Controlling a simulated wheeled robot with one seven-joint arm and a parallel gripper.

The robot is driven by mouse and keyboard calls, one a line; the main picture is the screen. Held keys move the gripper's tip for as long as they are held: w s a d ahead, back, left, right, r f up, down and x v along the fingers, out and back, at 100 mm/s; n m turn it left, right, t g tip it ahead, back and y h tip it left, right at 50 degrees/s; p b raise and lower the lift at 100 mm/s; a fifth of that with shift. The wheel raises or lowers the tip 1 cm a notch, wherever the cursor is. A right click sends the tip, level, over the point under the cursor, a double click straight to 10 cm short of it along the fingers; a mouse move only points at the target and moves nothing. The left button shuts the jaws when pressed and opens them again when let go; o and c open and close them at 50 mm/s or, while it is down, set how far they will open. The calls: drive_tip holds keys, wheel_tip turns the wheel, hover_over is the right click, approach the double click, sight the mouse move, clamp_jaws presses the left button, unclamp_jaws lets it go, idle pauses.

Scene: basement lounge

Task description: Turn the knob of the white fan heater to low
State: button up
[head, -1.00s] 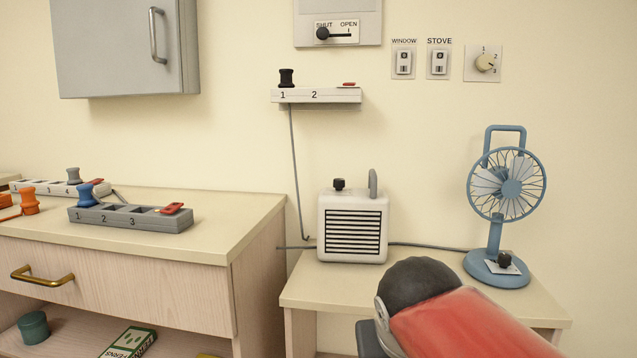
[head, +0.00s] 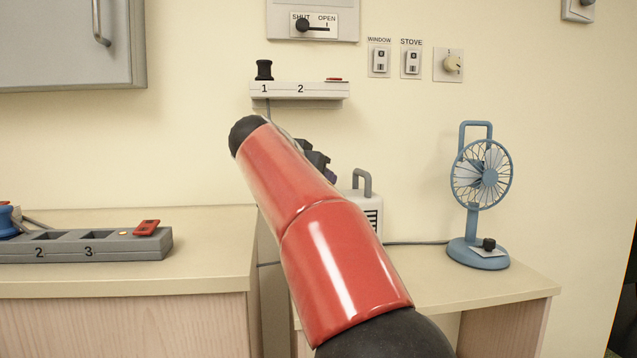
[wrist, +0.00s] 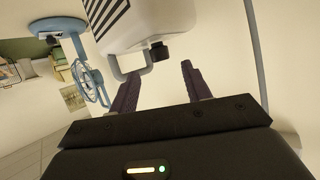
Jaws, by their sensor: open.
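The white fan heater (head: 350,196) stands on the low table, mostly hidden behind my red arm in the head view. Its grey handle (head: 362,181) and the right edge of its grille show. The wrist view shows the heater (wrist: 136,22) tipped over in the picture, with its black knob (wrist: 158,52) beside the handle (wrist: 131,70). My gripper (wrist: 161,70) is open and empty, its two dark fingers pointing towards the knob, apparently short of it. The knob lies roughly between the lines of the fingers. In the head view the knob is hidden and my gripper (head: 318,160) is partly hidden.
A blue fan (head: 482,185) with its own black knob stands on the low table (head: 525,283) to the right. A grey power strip (head: 105,245) lies on the left cabinet.

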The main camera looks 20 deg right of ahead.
drive_tip(key=shift+x, duration=2.4)
drive_tip(key=shift+c, duration=0.2)
drive_tip(key=c, duration=0.9)
drive_tip(key=shift+c, duration=0.2)
